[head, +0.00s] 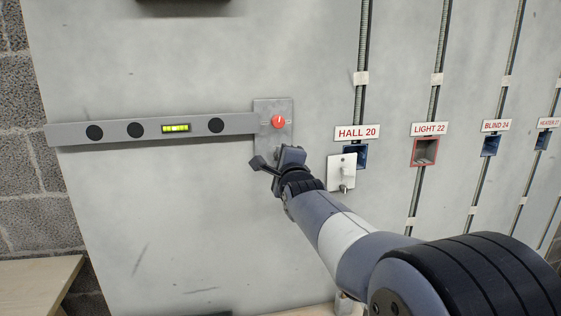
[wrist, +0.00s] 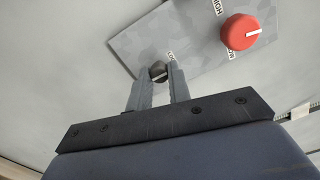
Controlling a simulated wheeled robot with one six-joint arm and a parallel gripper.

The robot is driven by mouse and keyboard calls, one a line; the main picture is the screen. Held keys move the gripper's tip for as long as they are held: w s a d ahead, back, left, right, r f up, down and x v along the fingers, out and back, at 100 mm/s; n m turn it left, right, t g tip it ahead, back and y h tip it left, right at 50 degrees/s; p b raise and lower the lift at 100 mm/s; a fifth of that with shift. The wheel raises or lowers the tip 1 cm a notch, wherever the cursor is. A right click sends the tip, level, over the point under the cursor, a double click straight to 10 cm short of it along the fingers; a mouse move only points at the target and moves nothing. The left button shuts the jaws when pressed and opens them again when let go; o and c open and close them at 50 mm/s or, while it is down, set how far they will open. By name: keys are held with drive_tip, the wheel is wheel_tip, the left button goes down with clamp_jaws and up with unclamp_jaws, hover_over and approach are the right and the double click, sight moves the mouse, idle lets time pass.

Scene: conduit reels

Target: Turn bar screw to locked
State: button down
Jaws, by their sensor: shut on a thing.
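A grey plate (head: 284,107) is fixed to the wall panel at the right end of a long grey bar (head: 190,126). It carries a red round knob (head: 279,121) with a white pointer line; the red knob also shows in the wrist view (wrist: 240,31). Below the red knob is a small dark screw knob (wrist: 158,69) with a light line across it. My gripper (head: 277,158) is at the lower part of the plate. In the wrist view, my gripper's two fingers (wrist: 160,80) are shut on the dark screw knob.
The bar has several dark round spots and a yellow-green level vial (head: 176,128). To the right are a white box (head: 342,172), the HALL 20 label (head: 357,132) and a red-rimmed LIGHT 22 box (head: 425,151). The panel below the bar is clear.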

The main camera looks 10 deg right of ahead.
idle(0.3)
drive_tip(key=c, duration=1.3)
unclamp_jaws()
drive_tip(key=s, duration=1)
drive_tip(key=shift+s+b, duration=0.4)
drive_tip(key=shift+w+p, duration=0.45)
drive_tip(key=shift+w, duration=5)
